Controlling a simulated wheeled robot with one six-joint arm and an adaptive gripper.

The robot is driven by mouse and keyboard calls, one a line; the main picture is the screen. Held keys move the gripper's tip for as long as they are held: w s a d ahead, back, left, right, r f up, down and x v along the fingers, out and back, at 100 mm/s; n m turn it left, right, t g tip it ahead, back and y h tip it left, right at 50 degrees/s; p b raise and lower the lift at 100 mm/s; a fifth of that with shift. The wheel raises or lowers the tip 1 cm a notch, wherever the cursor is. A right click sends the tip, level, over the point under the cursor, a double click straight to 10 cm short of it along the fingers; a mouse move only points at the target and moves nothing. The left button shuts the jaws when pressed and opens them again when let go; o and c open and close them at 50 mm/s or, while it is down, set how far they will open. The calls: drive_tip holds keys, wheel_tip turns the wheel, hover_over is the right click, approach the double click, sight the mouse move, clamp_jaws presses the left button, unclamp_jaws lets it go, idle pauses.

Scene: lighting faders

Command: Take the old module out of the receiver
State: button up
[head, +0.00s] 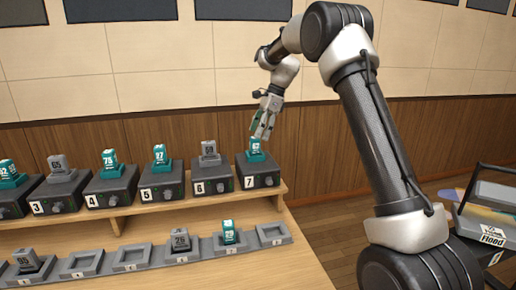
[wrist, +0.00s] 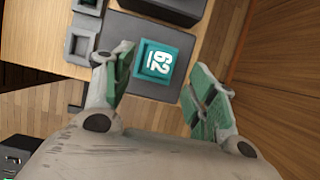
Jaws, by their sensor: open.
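A teal module marked 62 (head: 256,152) stands upright in the dark receiver labelled 7 (head: 262,178), at the right end of the raised shelf. In the wrist view the module (wrist: 157,61) shows from above, on the dark receiver top (wrist: 122,30). My gripper (head: 262,134) points down just over this module in the head view. In the wrist view my gripper (wrist: 160,82) is open and empty, with one green-padded finger on each side of the module's line. Whether the fingertips reach down beside the module I cannot tell.
Other receivers, such as number 6 (head: 212,183), line the shelf to the left. On the table in front is a row of grey trays; one holds a teal module (head: 229,232), and an end tray (head: 272,235) is empty. A box labelled Flood (head: 490,232) stands at the right.

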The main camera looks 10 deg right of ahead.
sight(255, 143)
drive_tip(key=x, duration=0.5)
drive_tip(key=shift+s+f, duration=0.15)
drive_tip(key=shift+f, duration=0.1)
drive_tip(key=c, duration=1.1)
